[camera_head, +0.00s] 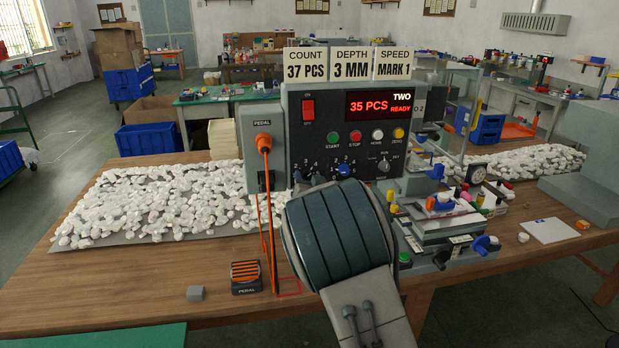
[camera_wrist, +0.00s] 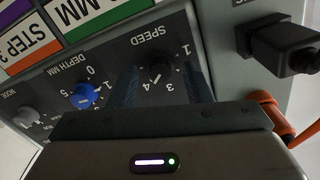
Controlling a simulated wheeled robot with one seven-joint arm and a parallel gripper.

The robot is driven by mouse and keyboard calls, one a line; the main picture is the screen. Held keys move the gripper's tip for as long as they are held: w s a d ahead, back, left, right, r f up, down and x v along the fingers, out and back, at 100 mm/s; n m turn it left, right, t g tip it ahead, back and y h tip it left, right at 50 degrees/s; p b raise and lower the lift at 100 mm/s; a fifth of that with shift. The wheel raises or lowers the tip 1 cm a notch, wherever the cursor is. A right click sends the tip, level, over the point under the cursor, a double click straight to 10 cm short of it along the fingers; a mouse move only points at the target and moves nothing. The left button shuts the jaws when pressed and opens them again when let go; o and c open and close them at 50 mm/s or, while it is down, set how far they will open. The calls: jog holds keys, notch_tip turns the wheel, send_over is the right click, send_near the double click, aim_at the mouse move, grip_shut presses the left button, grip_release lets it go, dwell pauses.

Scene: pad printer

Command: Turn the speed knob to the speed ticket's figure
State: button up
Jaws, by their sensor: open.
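The speed ticket (camera_head: 392,64) stands at the right of the cards on top of the pad printer and reads MARK 1. In the wrist view, which is upside down, the dark speed knob (camera_wrist: 160,70) sits on the grey panel under the SPEED label, with figures around it. I cannot tell surely where its pointer stands. My gripper (camera_wrist: 163,80) is open, one finger on each side of the knob. I cannot tell whether either finger touches it. In the head view my arm hides the gripper and much of the lower panel.
The blue depth knob (camera_wrist: 84,95) and the grey mode knob (camera_wrist: 28,115) are beside the fingers. A cable plug (camera_wrist: 285,48) and an orange pedal lead (camera_head: 264,143) are on the other side. The display (camera_head: 380,106) reads 35 PCS READY. White parts (camera_head: 165,195) cover the table at left.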

grip_shut()
jog(key=shift+f+b, duration=0.15)
jog(key=shift+b, duration=0.4)
